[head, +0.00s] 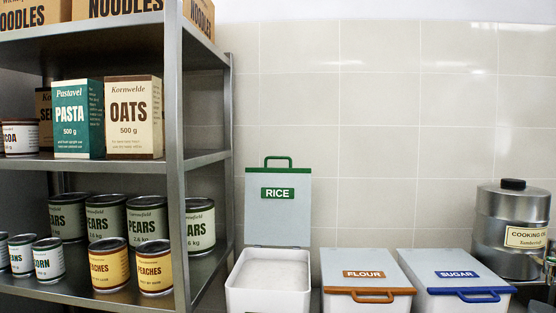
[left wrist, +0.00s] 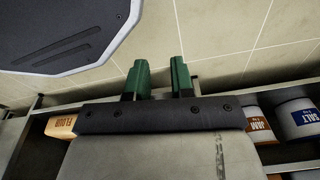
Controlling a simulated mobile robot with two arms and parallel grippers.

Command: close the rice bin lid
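The rice bin (head: 268,299) is a white container standing open, with white rice (head: 272,270) visible inside. Its pale grey lid (head: 278,215) is raised upright at the back, near the tiled wall. The lid carries a green RICE label (head: 278,194) and a green handle (head: 278,160) along its top edge. My left gripper (left wrist: 160,72) shows in the left wrist view with its two green fingers apart and nothing between them. It is over a tiled surface, and the rice bin is not in that view. Neither gripper shows in the head view.
The closed flour bin (head: 365,274) and closed sugar bin (head: 455,273) stand right of the rice bin. A metal cooking oil container (head: 511,228) is at far right. A metal shelf (head: 178,160) with cans and boxes rises close on the left. Jars (left wrist: 295,120) show in the left wrist view.

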